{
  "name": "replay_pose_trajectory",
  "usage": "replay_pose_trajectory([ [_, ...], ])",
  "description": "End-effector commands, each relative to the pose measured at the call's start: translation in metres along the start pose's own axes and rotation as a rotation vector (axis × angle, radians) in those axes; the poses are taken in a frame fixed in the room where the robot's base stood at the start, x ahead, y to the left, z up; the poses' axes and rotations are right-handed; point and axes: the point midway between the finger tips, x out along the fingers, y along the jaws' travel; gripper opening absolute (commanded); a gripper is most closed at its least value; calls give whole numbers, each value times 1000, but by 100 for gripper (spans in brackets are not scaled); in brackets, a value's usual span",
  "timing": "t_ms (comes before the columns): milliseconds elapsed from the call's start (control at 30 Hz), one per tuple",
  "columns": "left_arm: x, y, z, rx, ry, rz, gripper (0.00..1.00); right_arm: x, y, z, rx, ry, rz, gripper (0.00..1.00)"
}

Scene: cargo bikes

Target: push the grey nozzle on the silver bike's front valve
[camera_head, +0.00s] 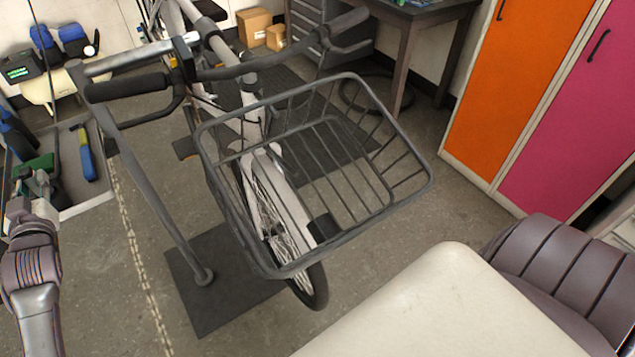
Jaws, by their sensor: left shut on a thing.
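The silver bike (272,180) stands in the middle, its black front basket (432,185) towards me. Its front wheel (316,287) shows below and through the basket's bars. I cannot make out the front valve on it. My left gripper (42,184) is at the left edge, well away from the wheel. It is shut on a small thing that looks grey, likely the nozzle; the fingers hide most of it. My right gripper is not in view.
A grey stand post (150,190) rises from a dark floor plate (215,300) left of the wheel. A tray (85,207) with a blue and yellow tool (83,153) is beside my left gripper. Orange (525,75) and pink (580,120) lockers stand right. Floor between basket and lockers is clear.

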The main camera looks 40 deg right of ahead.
Motion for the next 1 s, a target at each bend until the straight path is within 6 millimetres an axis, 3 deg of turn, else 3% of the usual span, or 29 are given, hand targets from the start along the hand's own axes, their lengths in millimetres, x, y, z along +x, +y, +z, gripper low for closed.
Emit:
replay_pose_trajectory([
  [200,-23,0,-4,-1,0,0,0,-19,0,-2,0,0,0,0],
  [1000,-103,0,-2,-1,-1,0,0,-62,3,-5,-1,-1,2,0],
])
